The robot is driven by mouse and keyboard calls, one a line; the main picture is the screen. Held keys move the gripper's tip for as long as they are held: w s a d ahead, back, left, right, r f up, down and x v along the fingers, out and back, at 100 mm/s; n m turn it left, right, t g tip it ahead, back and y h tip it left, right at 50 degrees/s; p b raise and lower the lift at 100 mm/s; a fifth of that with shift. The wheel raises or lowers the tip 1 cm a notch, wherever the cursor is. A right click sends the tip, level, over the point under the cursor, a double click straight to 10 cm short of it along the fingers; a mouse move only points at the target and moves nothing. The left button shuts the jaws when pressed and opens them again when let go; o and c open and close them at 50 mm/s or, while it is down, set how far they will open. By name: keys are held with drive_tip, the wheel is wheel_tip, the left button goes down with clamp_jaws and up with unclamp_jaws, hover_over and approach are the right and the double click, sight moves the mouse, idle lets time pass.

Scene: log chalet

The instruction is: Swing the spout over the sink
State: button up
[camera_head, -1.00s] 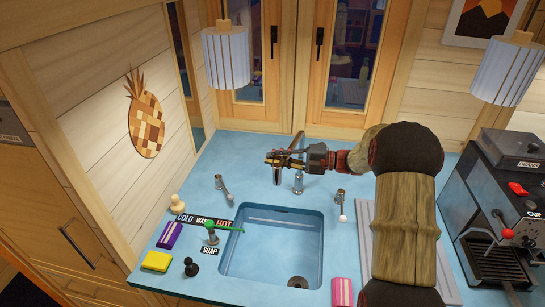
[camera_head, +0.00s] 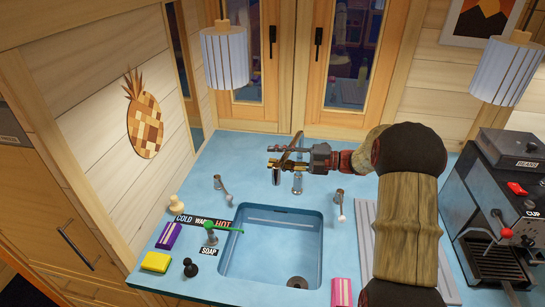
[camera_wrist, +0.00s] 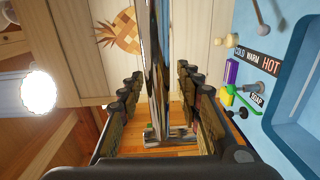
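The chrome spout (camera_head: 276,177) rises from its base behind the blue sink (camera_head: 230,262). Its arch is partly hidden by my gripper (camera_head: 277,157), and its outlet end hangs over the counter behind the sink's back edge. In the wrist view the spout (camera_wrist: 158,70) runs between the two dark fingers of my gripper (camera_wrist: 160,85). The fingers stand apart on both sides of it, with gaps showing. Whether either finger touches it is hard to tell.
Two tap levers (camera_head: 224,188) (camera_head: 341,204) flank the spout. A green-topped soap dispenser (camera_head: 211,232), purple box (camera_head: 169,235), yellow sponge (camera_head: 156,262) and black knob (camera_head: 190,268) stand left of the sink. A pink sponge (camera_head: 342,292) lies at its front right. Windows rise behind.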

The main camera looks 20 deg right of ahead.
drive_tip(key=v, duration=1)
drive_tip(key=shift+d, duration=0.25)
drive_tip(key=shift+s, duration=0.15)
